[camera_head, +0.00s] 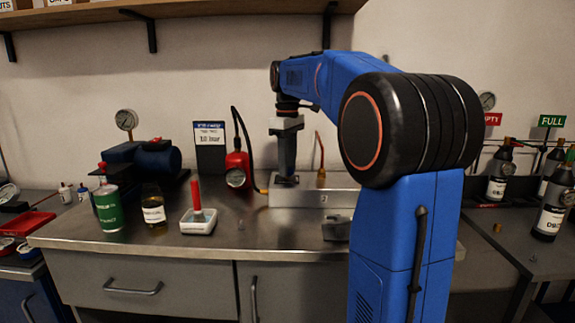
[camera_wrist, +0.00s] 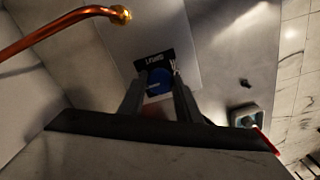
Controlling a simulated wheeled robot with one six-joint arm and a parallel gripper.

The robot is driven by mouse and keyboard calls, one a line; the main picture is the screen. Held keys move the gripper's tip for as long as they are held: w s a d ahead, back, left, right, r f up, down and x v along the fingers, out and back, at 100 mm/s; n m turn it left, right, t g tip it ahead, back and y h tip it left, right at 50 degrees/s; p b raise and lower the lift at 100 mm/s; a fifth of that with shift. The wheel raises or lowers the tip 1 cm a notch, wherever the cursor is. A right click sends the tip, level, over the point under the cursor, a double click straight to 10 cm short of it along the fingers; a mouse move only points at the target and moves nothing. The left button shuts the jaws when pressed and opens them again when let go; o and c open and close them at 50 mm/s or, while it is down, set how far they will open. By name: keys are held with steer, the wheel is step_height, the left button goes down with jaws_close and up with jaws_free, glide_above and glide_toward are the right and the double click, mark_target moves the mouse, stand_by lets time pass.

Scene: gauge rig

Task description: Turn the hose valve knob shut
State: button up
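A blue knob (camera_wrist: 159,82) shows in the wrist view, beside a small black plate (camera_wrist: 154,63) with white lettering. My gripper (camera_wrist: 159,88) has its two dark fingers on either side of the knob. I cannot tell whether the fingers press on it. In the head view my gripper (camera_head: 287,180) points down at the grey metal block (camera_head: 312,198) on the bench, and the knob is hidden there. A copper pipe (camera_head: 320,158) rises from the block behind my gripper. The pipe is at upper left in the wrist view (camera_wrist: 60,24).
A red bottle-shaped device with a gauge (camera_head: 237,168) and a black hose stands left of the block. The bench front (camera_head: 260,238) is mostly clear.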

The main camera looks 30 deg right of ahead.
steer(key=shift+m, duration=0.3)
steer(key=shift+c, duration=0.2)
steer(key=m, duration=0.3)
steer(key=shift+m, duration=0.4)
steer(key=m, duration=0.4)
steer(key=shift+m, duration=0.3)
steer(key=m, duration=0.8)
steer(key=shift+a+m, duration=0.1)
steer(key=shift+m, duration=0.2)
steer(key=shift+w+m, duration=0.1)
steer(key=shift+m, duration=0.2)
steer(key=o, duration=1.1)
steer(key=shift+r, duration=0.15)
